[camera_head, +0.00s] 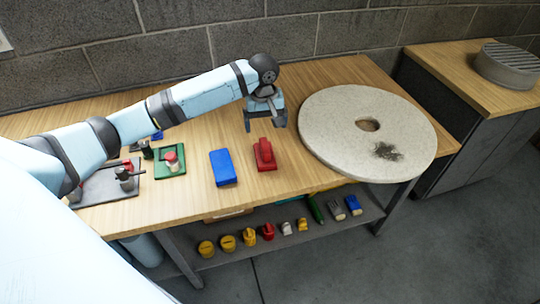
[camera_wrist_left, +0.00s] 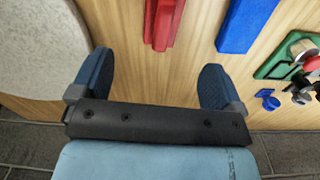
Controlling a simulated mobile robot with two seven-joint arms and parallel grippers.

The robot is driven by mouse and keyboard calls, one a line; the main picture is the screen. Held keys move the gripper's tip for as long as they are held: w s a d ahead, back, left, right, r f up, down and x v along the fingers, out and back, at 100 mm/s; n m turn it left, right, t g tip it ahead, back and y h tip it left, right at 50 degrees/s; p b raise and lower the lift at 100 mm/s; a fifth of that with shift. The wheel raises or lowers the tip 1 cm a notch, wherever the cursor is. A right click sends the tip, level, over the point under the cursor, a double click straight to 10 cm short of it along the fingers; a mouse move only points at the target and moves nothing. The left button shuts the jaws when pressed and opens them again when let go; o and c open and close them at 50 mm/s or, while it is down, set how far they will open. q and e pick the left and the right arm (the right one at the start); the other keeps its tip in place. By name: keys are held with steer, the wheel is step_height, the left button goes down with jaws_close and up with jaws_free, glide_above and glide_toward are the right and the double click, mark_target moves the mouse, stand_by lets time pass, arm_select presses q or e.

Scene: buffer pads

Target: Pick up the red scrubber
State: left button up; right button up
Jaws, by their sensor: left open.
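The red scrubber (camera_head: 264,156) lies on the wooden table, left of a large round stone-coloured pad. It has a raised handle on top. It also shows in the left wrist view (camera_wrist_left: 162,24), at the top edge and partly cut off. My left gripper (camera_head: 265,121) is open and empty, just behind the scrubber in the head view. In the left wrist view its two blue fingers (camera_wrist_left: 154,78) stand wide apart, with bare wood between them and the scrubber beyond. My right gripper is not in view.
A blue block (camera_head: 223,167) lies left of the scrubber. The round pad (camera_head: 335,135) is close on the right. A green tray (camera_head: 170,169) and a grey tray (camera_head: 105,185) with small items stand at left. A lower shelf (camera_head: 285,248) holds several coloured items.

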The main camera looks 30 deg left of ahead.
mark_target(265, 152)
arm_select(q)
steer(key=shift+w+a+r, duration=0.1)
steer(key=shift+w+a, duration=0.05)
steer(key=shift+a, duration=0.2)
step_height(265, 152, down, 13)
steer(key=shift+f+b, duration=0.2)
steer(key=shift+b, duration=0.7)
steer(key=shift+r, duration=0.1)
steer(key=c, duration=1)
